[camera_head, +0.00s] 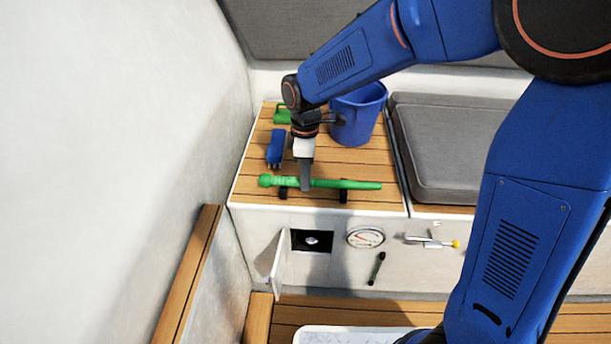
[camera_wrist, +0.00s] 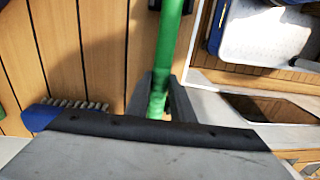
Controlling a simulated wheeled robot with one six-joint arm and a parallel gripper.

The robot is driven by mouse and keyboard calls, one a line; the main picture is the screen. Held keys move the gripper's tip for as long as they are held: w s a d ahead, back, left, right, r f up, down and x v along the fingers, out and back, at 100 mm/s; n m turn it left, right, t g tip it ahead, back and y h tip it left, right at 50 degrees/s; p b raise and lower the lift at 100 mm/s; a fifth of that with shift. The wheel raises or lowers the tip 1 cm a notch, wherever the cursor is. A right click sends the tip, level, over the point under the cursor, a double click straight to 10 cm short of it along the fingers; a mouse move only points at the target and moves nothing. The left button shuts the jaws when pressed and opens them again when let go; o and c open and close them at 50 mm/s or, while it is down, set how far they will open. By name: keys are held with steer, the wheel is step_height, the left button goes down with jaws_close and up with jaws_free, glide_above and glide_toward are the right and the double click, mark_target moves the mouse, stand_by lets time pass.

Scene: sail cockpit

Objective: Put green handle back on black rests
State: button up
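The green handle (camera_head: 352,184) lies left to right across two small black rests, the left rest (camera_head: 283,193) and the right rest (camera_head: 343,196), near the front edge of the wooden top. It looks level and at the height of the rests; whether it fully touches them is hard to tell. My gripper (camera_head: 305,186) points down over the handle, left of its middle. In the wrist view the green handle (camera_wrist: 170,45) runs between my gripper's two grey fingers (camera_wrist: 160,95), which appear closed against its sides. A black rest (camera_wrist: 155,4) shows at the top.
A blue brush (camera_head: 275,147), a green object (camera_head: 282,114) and a blue bucket (camera_head: 358,116) stand behind the handle. A grey cushion (camera_head: 445,150) is to the right. Below the edge are an open hatch (camera_head: 311,240), a gauge (camera_head: 365,237) and a lever (camera_head: 432,242).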

steer(key=o, duration=0.4)
steer(key=shift+o, duration=0.2)
steer(key=shift+r, duration=0.1)
step_height(320, 180, up, 16)
steer(key=w, duration=0.1)
steer(key=s+d+r+m+t, duration=0.1)
steer(key=s+d+r+m, duration=0.15)
steer(key=d, duration=0.65)
steer(key=s+d+f+m+t, duration=0.2)
steer(key=s+d+m, duration=0.5)
steer(key=s+d, duration=0.2)
steer(key=s+d+f+m+t, duration=0.2)
steer(key=s+d+m, duration=0.6)
steer(key=d, duration=0.5)
steer(key=shift+s+d+f+t, duration=0.25)
steer(key=shift+s+f, duration=0.5)
steer(key=shift+s, duration=0.5)
